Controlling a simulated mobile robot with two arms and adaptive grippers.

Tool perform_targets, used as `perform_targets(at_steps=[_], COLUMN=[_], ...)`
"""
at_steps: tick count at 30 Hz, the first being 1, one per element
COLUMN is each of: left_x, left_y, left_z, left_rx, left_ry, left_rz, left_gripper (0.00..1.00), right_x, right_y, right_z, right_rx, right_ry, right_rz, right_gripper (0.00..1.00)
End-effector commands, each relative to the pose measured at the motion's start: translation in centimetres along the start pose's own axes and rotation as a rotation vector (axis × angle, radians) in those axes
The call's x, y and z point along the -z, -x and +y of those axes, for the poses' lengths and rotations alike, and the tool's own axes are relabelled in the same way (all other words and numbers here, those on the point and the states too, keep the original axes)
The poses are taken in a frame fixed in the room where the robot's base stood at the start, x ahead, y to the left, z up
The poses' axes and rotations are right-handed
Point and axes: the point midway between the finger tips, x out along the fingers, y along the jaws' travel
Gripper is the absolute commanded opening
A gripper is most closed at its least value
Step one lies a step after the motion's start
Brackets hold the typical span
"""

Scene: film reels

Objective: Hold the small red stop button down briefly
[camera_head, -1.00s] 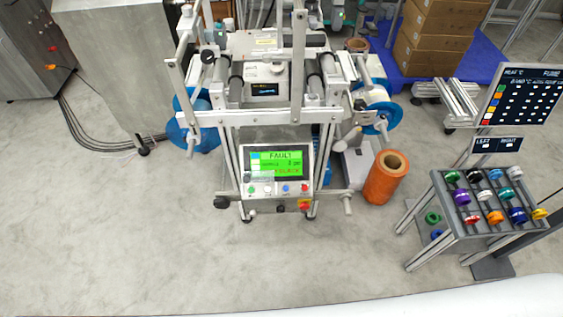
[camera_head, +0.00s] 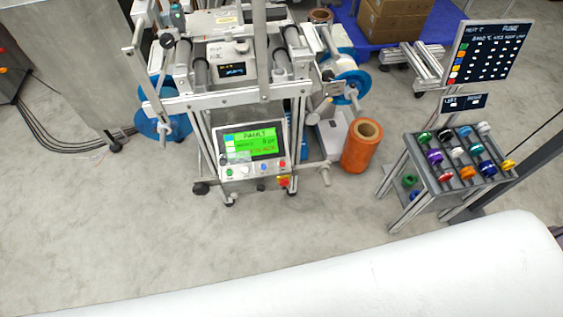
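The machine's control panel (camera_head: 251,149) faces me at the front of the metal frame, left of the picture's middle. Its green screen (camera_head: 249,143) shows a heading that seems to read FAULT, with smaller blurred text. A row of small buttons runs below the screen. The small red button (camera_head: 282,163) is at the right end of that row. A larger red knob on a yellow base (camera_head: 284,181) sits below it. Neither of my grippers is in view, and nothing touches the panel.
A rack of coloured spools (camera_head: 460,165) stands at the right below a dark chart board (camera_head: 489,52). An orange roll (camera_head: 362,146) stands on the floor right of the machine. Cables lie at the left. A smooth white surface fills the bottom. Grey floor before the machine is clear.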

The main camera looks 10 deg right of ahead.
Motion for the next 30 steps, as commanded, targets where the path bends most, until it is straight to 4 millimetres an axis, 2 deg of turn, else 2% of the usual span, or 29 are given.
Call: perform_targets(at_steps=[12,21,30], left_x=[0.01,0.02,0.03], left_y=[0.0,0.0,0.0], left_z=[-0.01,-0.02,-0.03], left_rx=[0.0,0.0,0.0], left_ry=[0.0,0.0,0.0], left_rz=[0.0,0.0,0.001], left_gripper=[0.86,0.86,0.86], right_x=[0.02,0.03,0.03], right_y=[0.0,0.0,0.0], right_z=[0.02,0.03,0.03], right_rx=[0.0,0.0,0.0], right_ry=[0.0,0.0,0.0], right_rz=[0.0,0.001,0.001], right_gripper=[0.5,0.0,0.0])
